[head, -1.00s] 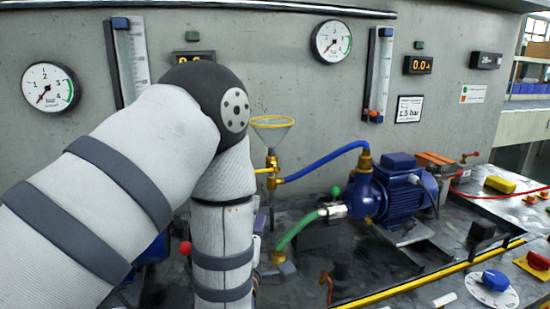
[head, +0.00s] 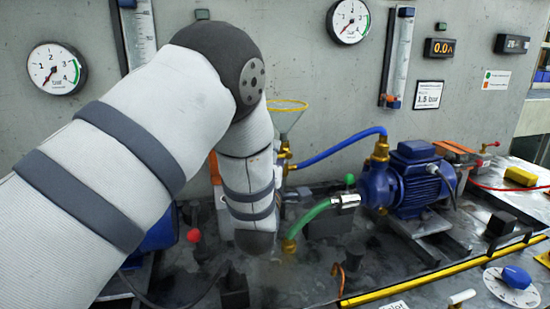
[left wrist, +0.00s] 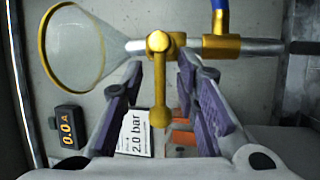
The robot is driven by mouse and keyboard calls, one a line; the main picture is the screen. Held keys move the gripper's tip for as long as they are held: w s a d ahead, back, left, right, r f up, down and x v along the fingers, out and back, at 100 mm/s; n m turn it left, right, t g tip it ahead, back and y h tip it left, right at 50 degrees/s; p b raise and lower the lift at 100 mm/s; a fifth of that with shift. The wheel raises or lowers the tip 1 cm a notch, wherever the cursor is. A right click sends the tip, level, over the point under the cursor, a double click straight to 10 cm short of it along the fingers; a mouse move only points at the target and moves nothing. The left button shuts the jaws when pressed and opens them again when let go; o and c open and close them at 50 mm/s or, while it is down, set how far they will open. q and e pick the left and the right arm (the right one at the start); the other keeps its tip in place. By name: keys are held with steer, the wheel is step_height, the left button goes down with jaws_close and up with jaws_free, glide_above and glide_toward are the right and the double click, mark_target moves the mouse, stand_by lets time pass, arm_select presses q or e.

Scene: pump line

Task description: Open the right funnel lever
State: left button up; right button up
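The clear funnel with a yellow rim (head: 288,108) shows just right of my left forearm in the head view, with brass fittings below it. In the left wrist view the funnel (left wrist: 75,48) is large at upper left. Its yellow lever (left wrist: 158,85) hangs down from a brass valve body on the pipe. My left gripper (left wrist: 160,76) is open, with purple-padded fingers on either side of the lever. I see a gap on both sides, and no clear contact. In the head view my arm hides most of this gripper and the lever. My right gripper is not in view.
A blue hose (head: 335,150) runs from the brass fittings to the blue pump (head: 410,180). A green hose (head: 310,213) lies lower. A red-ball lever (head: 194,236) stands left of my forearm. A 2.0 bar sign (left wrist: 135,131) is on the wall behind the gripper.

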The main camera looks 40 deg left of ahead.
arm_select(q)
jaws_close()
steer(key=shift+f+n+y, duration=0.1)
steer(key=shift+n+y, duration=0.2)
steer(key=shift+n, duration=0.4)
steer(key=shift+f+n+t+y, duration=0.15)
steer(key=shift+f+n+y, duration=0.1)
steer(key=shift+n, duration=0.35)
steer(key=shift+f+n+t+y, duration=0.15)
steer(key=shift+f+n+y, duration=0.1)
steer(key=shift+n, duration=0.35)
steer(key=shift+w+d+f+n+y+b, duration=0.1)
steer(key=shift+f+n+y+b, duration=0.15)
steer(key=shift+n+y, duration=0.7)
steer(key=shift+w+d+f+n+y+b, duration=0.1)
steer(key=shift+f+n+y+b, duration=0.15)
steer(key=shift+n, duration=1.3)
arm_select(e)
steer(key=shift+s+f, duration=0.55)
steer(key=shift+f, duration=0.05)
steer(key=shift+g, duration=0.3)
arm_select(q)
jaws_free()
steer(key=shift+r, duration=0.1)
